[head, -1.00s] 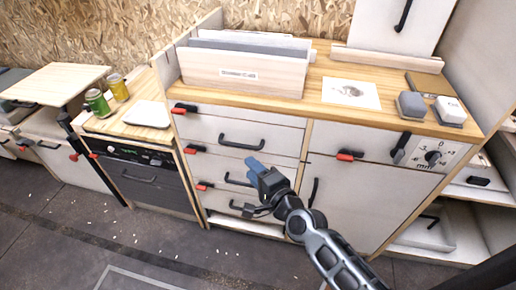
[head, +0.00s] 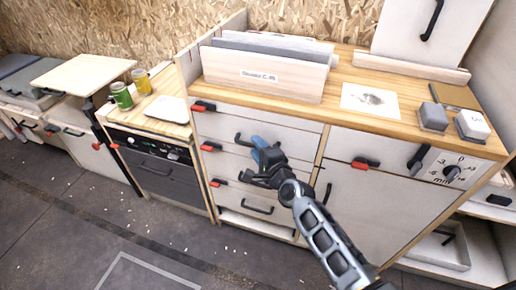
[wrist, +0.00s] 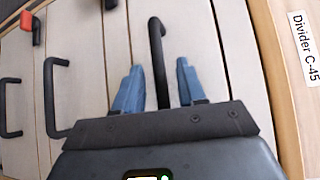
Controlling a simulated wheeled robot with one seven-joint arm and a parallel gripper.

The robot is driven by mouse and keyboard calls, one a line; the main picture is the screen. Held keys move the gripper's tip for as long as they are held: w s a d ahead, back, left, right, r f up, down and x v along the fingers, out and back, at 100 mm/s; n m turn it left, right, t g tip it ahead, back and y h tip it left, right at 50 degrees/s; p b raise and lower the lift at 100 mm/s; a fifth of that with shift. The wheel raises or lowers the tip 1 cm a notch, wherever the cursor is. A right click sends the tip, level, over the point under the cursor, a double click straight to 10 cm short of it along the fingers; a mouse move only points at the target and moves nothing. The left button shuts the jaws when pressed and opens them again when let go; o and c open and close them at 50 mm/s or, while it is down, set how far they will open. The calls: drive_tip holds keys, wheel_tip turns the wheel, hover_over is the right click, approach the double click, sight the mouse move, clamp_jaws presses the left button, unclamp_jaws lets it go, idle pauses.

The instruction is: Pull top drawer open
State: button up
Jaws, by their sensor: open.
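The top drawer (head: 290,128) is the uppermost white front in the left half of the cabinet, and it looks shut. Its black bar handle (head: 243,141) is partly hidden behind my gripper (head: 262,148) in the head view. In the wrist view the handle (wrist: 157,55) runs lengthwise between the two blue fingertips of my gripper (wrist: 158,85). The fingers are apart, one on each side of the bar, with visible gaps. I cannot tell how deep the bar sits between them. A red and black latch (head: 203,106) is at the drawer's left end.
Lower drawers with black handles (head: 257,208) and red latches are below. A wooden countertop (head: 345,77) above carries a divider box (head: 262,83), a paper and small blocks. A cupboard door (head: 375,195) is to the right. Floor in front is clear apart from small white scraps.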

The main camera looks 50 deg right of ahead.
clamp_jaws()
idle(0.3)
idle(0.3)
